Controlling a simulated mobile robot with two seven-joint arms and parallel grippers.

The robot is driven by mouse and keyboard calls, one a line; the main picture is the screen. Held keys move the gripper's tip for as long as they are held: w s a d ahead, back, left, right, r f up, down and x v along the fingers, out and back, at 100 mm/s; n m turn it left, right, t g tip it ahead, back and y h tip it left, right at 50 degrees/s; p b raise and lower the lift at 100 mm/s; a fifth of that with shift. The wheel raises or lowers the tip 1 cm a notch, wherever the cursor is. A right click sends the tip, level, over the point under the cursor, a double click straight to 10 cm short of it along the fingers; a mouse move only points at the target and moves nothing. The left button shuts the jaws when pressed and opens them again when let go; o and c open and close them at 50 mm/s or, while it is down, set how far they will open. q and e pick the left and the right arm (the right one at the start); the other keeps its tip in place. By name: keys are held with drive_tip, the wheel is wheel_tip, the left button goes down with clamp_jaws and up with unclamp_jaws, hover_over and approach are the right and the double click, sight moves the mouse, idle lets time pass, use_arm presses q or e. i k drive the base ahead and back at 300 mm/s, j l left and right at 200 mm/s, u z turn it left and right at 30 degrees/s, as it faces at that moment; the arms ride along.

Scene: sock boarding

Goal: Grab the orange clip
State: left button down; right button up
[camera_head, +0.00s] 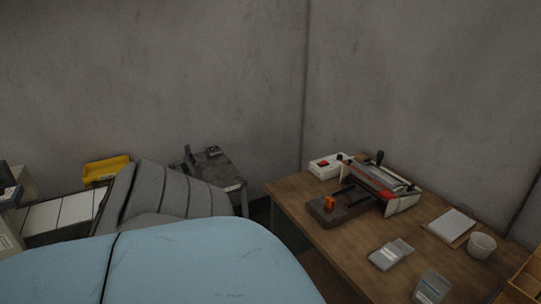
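A small orange clip (329,202) stands on a dark block (345,209) near the left edge of the wooden table (318,231). The block is at the front of a machine (381,184) with red and white parts and a dark lever knob. Neither of my grippers shows in the head view, so nothing is seen touching the clip.
A white box with a red switch (325,166), a paper pad (453,224), a white cup (481,245) and clear cases (390,254) share the table. A large light-blue surface (180,265) fills the lower left. A yellow bin (105,170) and grey ribbed form (165,192) stand left.

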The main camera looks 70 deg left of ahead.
sight(329, 202)
drive_tip(key=u, duration=1.7)
